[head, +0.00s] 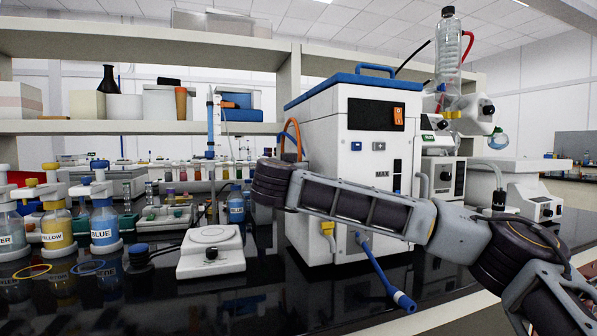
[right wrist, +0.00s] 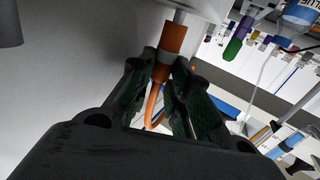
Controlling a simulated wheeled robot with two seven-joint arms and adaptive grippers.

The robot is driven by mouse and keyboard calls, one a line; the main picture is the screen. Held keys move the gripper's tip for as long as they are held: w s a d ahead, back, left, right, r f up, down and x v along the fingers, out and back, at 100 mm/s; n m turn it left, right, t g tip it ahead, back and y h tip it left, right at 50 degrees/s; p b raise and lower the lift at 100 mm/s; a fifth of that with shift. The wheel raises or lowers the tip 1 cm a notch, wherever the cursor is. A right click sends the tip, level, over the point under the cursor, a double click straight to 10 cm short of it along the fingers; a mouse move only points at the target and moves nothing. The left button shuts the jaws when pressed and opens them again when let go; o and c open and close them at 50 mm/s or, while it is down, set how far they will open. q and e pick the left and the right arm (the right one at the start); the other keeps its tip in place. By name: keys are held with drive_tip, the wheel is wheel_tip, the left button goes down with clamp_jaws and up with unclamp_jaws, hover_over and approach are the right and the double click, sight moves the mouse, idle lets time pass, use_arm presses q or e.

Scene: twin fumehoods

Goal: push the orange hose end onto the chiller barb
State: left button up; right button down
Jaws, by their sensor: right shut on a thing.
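The chiller (head: 330,112) is a white box with a blue top, a dark display and an orange switch. My right arm crosses its front, and in the head view the wrist hides my gripper's fingers at the chiller's left side. In the right wrist view my right gripper (right wrist: 166,64) is shut on the orange hose (right wrist: 153,104), just behind its thicker orange end (right wrist: 175,38). The end points at a pale barb (right wrist: 180,16) and appears to meet it; how far on it sits I cannot tell. An orange hose loop (head: 294,128) shows above the wrist. My left gripper is out of view.
A blue hose (head: 374,262) hangs from the chiller's front over the black bench. A white hotplate-like device (head: 211,252) and bottles, including a blue-labelled wash bottle (head: 103,222), stand to the left. Shelves (head: 135,128) run behind. Dark bench at front centre is clear.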

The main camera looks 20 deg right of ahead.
drive_tip(key=shift+f, duration=0.3)
use_arm(q)
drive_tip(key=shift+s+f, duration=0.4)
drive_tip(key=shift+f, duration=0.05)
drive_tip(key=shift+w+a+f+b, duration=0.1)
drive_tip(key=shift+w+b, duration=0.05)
drive_tip(key=shift+b, duration=0.15)
use_arm(e)
drive_tip(key=shift+f, duration=0.25)
drive_tip(key=c, duration=1.3)
unclamp_jaws()
drive_tip(key=shift+o, duration=0.2)
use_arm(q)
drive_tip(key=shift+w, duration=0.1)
use_arm(e)
drive_tip(key=v, duration=1.2)
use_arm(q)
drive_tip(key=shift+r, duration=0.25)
use_arm(e)
drive_tip(key=shift+r, duration=0.1)
use_arm(q)
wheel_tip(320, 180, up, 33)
drive_tip(key=p, duration=3.3)
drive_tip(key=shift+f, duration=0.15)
use_arm(e)
wheel_tip(320, 180, up, 33)
